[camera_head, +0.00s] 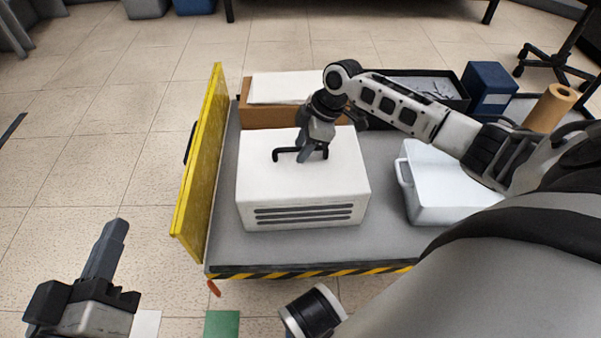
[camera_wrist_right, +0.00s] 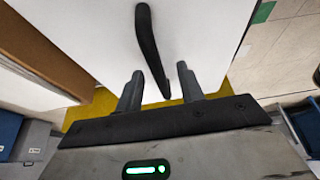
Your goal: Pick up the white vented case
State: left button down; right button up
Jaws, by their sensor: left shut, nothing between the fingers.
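The white vented case (camera_head: 300,180) sits upright on the grey cart top, with dark vent slots on its near side and a black handle (camera_head: 287,152) on its top. My right gripper (camera_head: 306,158) is over the top of the case at the handle. In the right wrist view the handle (camera_wrist_right: 150,45) runs down between the two fingertips of this gripper (camera_wrist_right: 160,82), with gaps on both sides, so it is open. My left gripper (camera_head: 115,228) is shut and empty at the lower left, out beyond the cart and away from the case.
The cart (camera_head: 225,255) has a yellow upright panel (camera_head: 203,155) on its left and a striped front edge. A cardboard box (camera_head: 265,115) stands behind the case, and a white bin (camera_head: 435,185) is to its right. A black tray (camera_head: 455,88) and blue box (camera_head: 487,85) are further back.

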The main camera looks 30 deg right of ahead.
grip_shut()
dwell(1.4)
jog(key=shift+w+r, duration=0.15)
